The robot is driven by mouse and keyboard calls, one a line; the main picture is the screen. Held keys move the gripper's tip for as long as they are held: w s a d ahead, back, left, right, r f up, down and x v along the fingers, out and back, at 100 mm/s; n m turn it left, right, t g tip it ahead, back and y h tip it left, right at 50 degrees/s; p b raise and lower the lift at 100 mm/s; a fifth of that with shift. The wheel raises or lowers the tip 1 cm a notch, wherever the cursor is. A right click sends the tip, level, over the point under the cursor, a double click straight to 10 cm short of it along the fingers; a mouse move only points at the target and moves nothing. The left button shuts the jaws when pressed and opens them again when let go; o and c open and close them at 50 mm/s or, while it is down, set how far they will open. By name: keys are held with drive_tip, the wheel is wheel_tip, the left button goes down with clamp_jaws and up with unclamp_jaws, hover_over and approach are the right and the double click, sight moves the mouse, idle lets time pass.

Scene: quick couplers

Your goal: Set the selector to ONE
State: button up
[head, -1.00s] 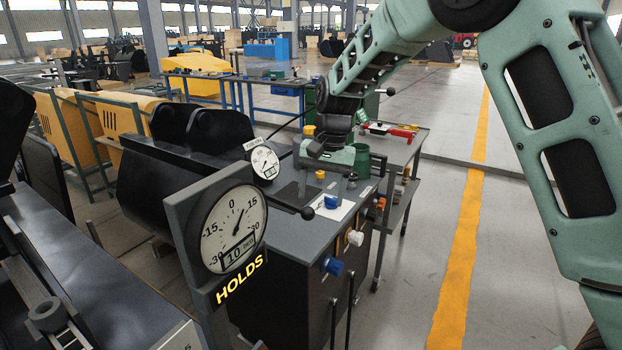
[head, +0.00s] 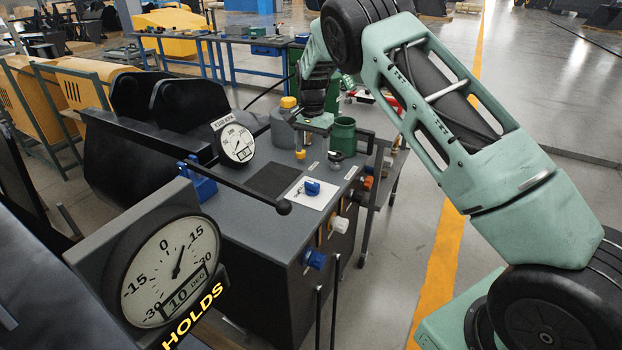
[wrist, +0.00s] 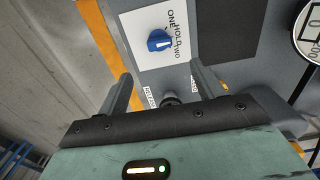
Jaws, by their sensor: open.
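The selector is a blue knob (head: 312,188) on a white plate on top of the dark grey console (head: 258,215). In the wrist view the knob (wrist: 159,41) sits at the top centre, beside the printed words ONE, HOLD and TWO. Its white mark points toward HOLD. My gripper (head: 314,145) hangs over the console behind the knob in the head view, its fingertips hard to make out. In the wrist view my gripper (wrist: 163,85) is open, its two fingers apart and clear of the knob. A small dark fitting shows between them.
A dial (head: 170,270) in front reads 10 DEG above the word HOLDS. A smaller gauge (head: 237,144) stands at the console's back. A black-knobbed lever (head: 284,207) crosses the console top. A green cup (head: 343,135) stands close right of my gripper. Blue and white knobs are on the front.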

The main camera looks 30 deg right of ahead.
sight(312, 183)
wheel_tip(312, 183, down, 12)
drive_tip(key=shift+f+p, duration=0.1)
drive_tip(key=shift+p, duration=0.95)
drive_tip(key=c, duration=1)
